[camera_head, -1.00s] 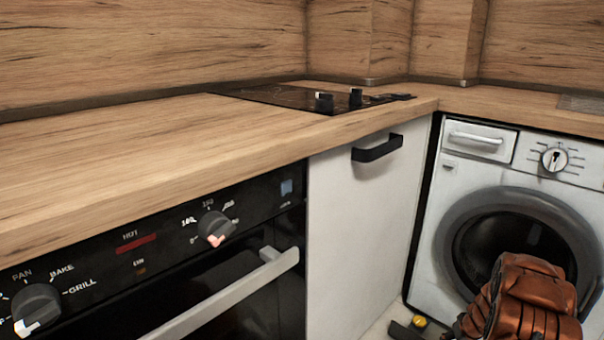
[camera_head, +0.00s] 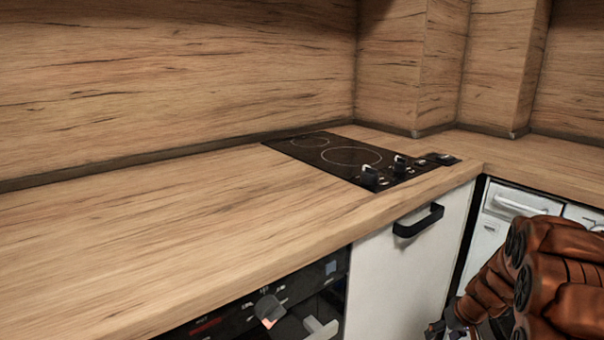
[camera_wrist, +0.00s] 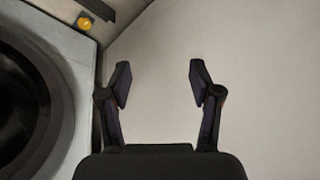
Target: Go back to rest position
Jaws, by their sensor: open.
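My gripper (camera_wrist: 158,85) is open and empty in the wrist view, its two dark fingers spread apart over a plain pale surface. In the head view my orange-brown arm fills the lower right corner, in front of the washing machine (camera_head: 492,228). The gripper's fingers cannot be made out clearly there.
A bare wooden counter (camera_head: 190,220) runs along the left, with a black hob (camera_head: 345,158) near the corner. Below are a black oven (camera_head: 300,300) and a white cabinet door with a dark handle (camera_head: 418,220). The washing machine's round door (camera_wrist: 20,105) is at left in the wrist view.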

